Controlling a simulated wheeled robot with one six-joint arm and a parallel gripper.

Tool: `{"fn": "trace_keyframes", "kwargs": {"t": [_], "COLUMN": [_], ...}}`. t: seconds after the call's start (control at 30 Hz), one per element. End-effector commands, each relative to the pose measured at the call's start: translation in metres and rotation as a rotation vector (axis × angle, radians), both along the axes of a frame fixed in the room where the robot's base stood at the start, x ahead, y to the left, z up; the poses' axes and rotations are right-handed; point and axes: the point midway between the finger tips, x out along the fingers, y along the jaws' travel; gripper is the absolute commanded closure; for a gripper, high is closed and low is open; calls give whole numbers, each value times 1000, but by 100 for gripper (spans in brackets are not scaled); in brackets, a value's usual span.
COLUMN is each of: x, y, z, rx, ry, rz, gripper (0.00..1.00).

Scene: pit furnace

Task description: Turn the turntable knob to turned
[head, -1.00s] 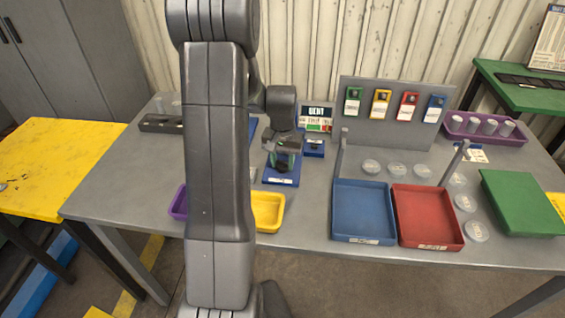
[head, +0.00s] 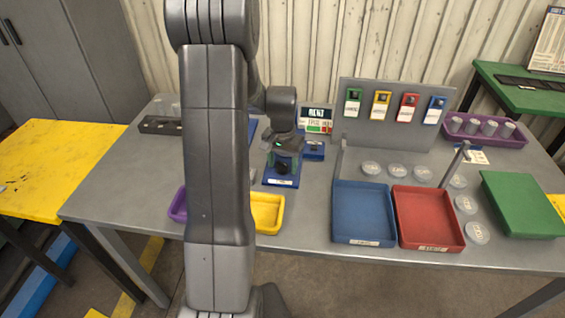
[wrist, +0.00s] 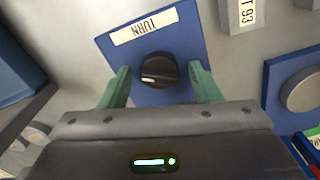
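The turntable knob (wrist: 158,71) is a round black knob with a pale pointer line, on a blue plate (wrist: 185,32) labelled TURN. In the wrist view my gripper (wrist: 159,68) is open. Its two green fingers stand on either side of the knob, with a visible gap on each side. In the head view the blue plate (head: 281,182) lies on the grey table, with my gripper (head: 284,158) over it. The depth between fingertips and knob is hard to tell.
A second blue plate with a round grey button (wrist: 302,91) is close on the right in the wrist view. On the table (head: 125,185) are a yellow tray (head: 267,226), a blue tray (head: 362,240) and a red tray (head: 430,246). A grey panel (head: 385,132) stands behind.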

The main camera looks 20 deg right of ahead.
Motion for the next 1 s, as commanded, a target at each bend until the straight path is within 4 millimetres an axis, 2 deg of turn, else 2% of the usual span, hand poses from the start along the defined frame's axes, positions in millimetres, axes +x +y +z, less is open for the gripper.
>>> {"fn": "trace_keyframes", "kwargs": {"t": [0.23,0.37,0.47,0.8,1.0], "x": [0,0,1,1,0], "y": [0,0,0,0,0], "z": [0,7,23,99,128], "rx": [1,-1,-2,-2,0], "ry": [1,-1,-3,-5,-1], "rz": [1,1,1,1,0], "gripper": [43,43,43,43,43]}}
